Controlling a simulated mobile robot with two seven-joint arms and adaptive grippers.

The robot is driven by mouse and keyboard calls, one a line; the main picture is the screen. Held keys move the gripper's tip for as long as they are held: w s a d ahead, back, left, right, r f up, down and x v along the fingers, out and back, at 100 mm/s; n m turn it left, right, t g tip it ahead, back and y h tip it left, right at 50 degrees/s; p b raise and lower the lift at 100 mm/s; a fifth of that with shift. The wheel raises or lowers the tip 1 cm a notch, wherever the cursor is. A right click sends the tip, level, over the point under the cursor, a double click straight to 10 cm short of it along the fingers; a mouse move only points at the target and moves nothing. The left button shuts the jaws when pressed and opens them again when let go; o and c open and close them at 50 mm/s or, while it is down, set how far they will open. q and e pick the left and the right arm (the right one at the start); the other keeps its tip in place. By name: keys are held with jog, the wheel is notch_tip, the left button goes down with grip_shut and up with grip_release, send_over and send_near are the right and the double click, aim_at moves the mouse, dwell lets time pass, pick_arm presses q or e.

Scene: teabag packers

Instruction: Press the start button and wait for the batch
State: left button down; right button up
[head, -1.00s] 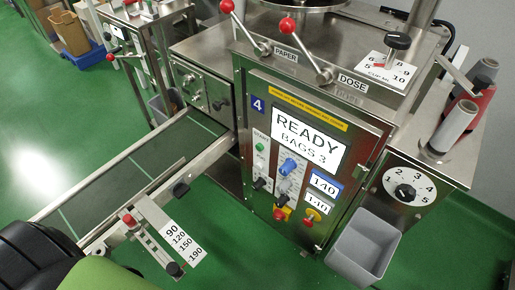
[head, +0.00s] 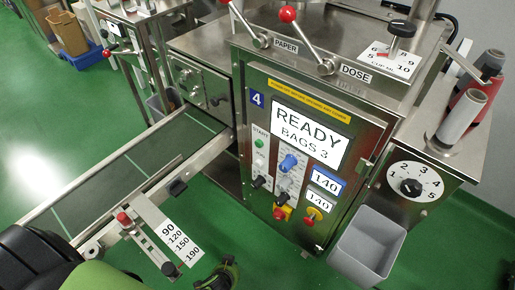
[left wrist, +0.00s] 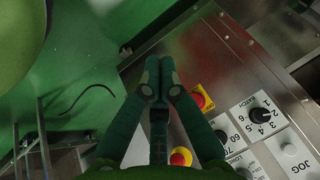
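The green start button (head: 259,143) sits under the START label on the machine's front panel (head: 345,128) in the head view. My left gripper (head: 229,262) shows at the bottom edge of the head view, low and in front of the panel, well apart from the start button. In the left wrist view my left gripper (left wrist: 158,62) has its fingertips together with nothing seen between them. The start button cannot be made out in that view. My right gripper is not in view.
A grey bin (head: 367,245) hangs at right. A conveyor (head: 125,172) runs left. Two red-knobbed levers (head: 289,14) stand on top.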

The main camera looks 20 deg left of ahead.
aim_at(259, 143)
pick_arm(q)
jog(key=w+a+r+t+y+b, duration=0.2)
jog(key=w+r+t, duration=0.2)
jog(key=w+r, duration=0.85)
jog(key=w+a+r+n+t+y+b, duration=0.1)
jog(key=w+a+r+t+y, duration=0.1)
jog(key=r, duration=0.6)
jog(key=w+a+r+n+t+y+b, duration=0.1)
jog(key=w+r+t+y, duration=0.1)
jog(key=r, duration=0.6)
jog(key=shift+w+a+r, duration=0.2)
jog(key=shift+w+a, duration=0.2)
jog(key=shift+w, duration=0.2)
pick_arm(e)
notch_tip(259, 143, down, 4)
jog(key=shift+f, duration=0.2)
pick_arm(q)
jog(key=shift+w, duration=0.1)
jog(key=w+d+b, duration=0.1)
jog(key=w+d, duration=0.1)
jog(key=w, duration=0.6)
jog(key=shift+d, duration=0.4)
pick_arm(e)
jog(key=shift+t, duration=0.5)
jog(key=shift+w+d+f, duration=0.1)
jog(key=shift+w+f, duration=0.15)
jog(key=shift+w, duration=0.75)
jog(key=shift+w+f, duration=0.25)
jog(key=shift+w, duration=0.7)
